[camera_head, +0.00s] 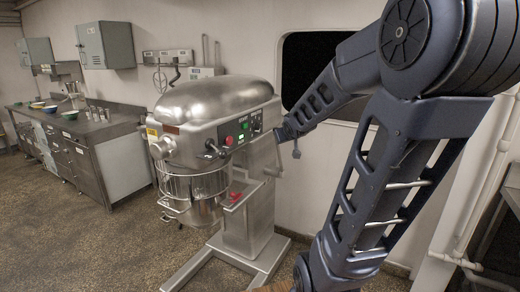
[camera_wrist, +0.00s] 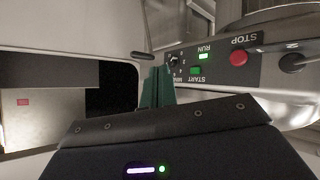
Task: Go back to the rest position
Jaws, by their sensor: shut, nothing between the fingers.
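My gripper shows in the wrist view with its two green fingers (camera_wrist: 157,88) together and nothing between them. The fingers stand in front of the mixer's control panel (camera_wrist: 215,68), left of the green START button (camera_wrist: 196,71) and the red STOP button (camera_wrist: 238,58). The green RUN light (camera_wrist: 203,56) is lit. In the head view my arm reaches from the upper right, and its end is close to the right edge of the panel (camera_head: 240,131) on the steel mixer (camera_head: 212,98). I cannot tell whether the fingers touch the mixer.
The mixer's caged bowl (camera_head: 195,190) and splayed base (camera_head: 245,258) stand left of my arm. A counter (camera_head: 85,125) with bowls and cups runs along the left wall. A dark window (camera_head: 308,65) and white pipes (camera_head: 495,165) are on the right. The floor at front left is clear.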

